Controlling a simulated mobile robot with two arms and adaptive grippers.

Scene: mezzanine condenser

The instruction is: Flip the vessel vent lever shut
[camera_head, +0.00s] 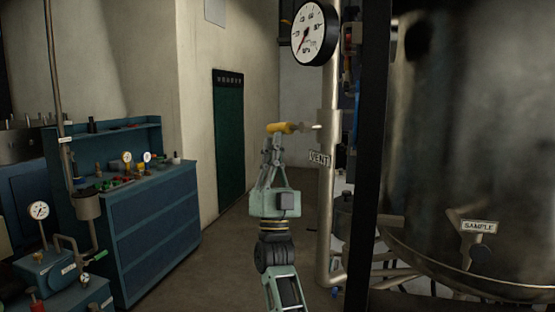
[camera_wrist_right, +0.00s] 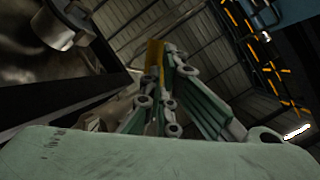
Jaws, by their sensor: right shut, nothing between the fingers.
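The vent lever has a yellow handle (camera_head: 283,127) that points left, roughly level, from a metal stem beside the pale vertical pipe. A "VENT" sign (camera_head: 319,159) hangs just below and to the right of it. My right gripper (camera_head: 272,141) is shut and empty, pointing up, with its fingertips right under the left end of the handle in the head view. I cannot tell whether they touch. In the right wrist view the yellow handle (camera_wrist_right: 153,60) shows beside my right fingertips (camera_wrist_right: 170,52). My left gripper is not in view.
The pale vertical pipe (camera_head: 324,220) and a dark post (camera_head: 368,170) stand right of my arm, before a large metal vessel (camera_head: 470,120) with a "SAMPLE" sign (camera_head: 478,227). A pressure gauge (camera_head: 313,34) is above. A blue workbench (camera_head: 155,220) stands left; floor between is clear.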

